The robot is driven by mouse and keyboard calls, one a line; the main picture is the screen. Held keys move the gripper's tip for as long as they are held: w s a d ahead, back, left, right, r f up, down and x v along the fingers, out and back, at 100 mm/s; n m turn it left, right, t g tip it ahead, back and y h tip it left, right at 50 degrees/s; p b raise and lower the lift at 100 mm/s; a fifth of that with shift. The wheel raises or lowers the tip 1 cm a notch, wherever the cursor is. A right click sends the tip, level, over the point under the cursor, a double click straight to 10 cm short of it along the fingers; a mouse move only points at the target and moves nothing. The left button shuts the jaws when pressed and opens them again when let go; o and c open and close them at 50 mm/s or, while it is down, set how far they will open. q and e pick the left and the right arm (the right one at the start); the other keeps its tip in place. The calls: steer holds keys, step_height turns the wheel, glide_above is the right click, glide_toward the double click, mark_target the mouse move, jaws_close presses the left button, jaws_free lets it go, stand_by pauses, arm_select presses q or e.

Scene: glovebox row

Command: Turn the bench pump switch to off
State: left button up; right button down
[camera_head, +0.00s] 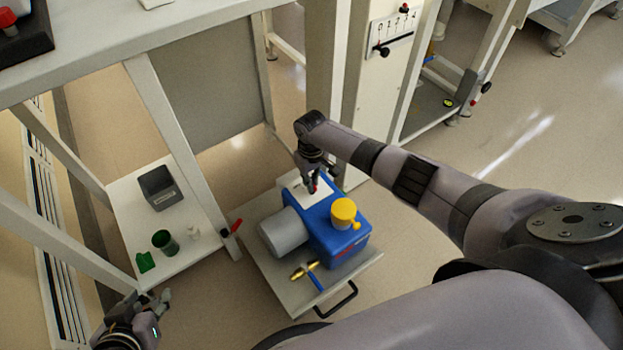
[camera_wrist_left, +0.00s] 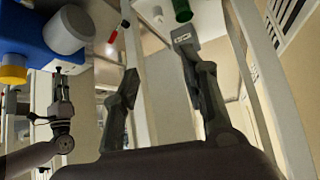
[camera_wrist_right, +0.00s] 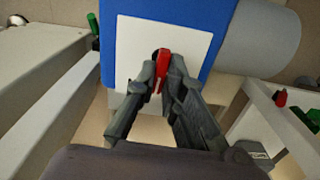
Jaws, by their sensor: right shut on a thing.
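The blue bench pump (camera_head: 328,220) sits on a low pull-out shelf (camera_head: 262,255), with a grey motor cylinder (camera_head: 284,232) and a yellow cap (camera_head: 344,213). On its pale top plate (camera_wrist_right: 138,40) is a red switch lever (camera_wrist_right: 163,62). My right gripper (camera_head: 313,186) reaches down over the plate. In the right wrist view its fingers (camera_wrist_right: 164,85) are shut on the red lever and hide part of it. My left gripper (camera_head: 155,300) is low at the left, away from the pump. In the left wrist view its fingers (camera_wrist_left: 158,60) are apart with nothing between them.
A brass valve with a blue handle (camera_head: 306,271) lies in front of the pump. The lower shelf at left holds a grey bin (camera_head: 159,187) and a green cup (camera_head: 165,242). A red-handled valve (camera_head: 232,228) is beside the bench leg. A black handle (camera_head: 337,301) sticks out in front.

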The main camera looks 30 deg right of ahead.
arm_select(q)
steer(key=shift+s+a+f, duration=0.2)
steer(key=shift+s+f, duration=0.1)
steer(key=shift+s, duration=0.25)
arm_select(e)
steer(key=shift+n, duration=0.3)
steer(key=c, duration=1.7)
jaws_free()
steer(key=shift+r, duration=0.1)
step_height(320, 180, up, 12)
steer(key=shift+f, duration=0.1)
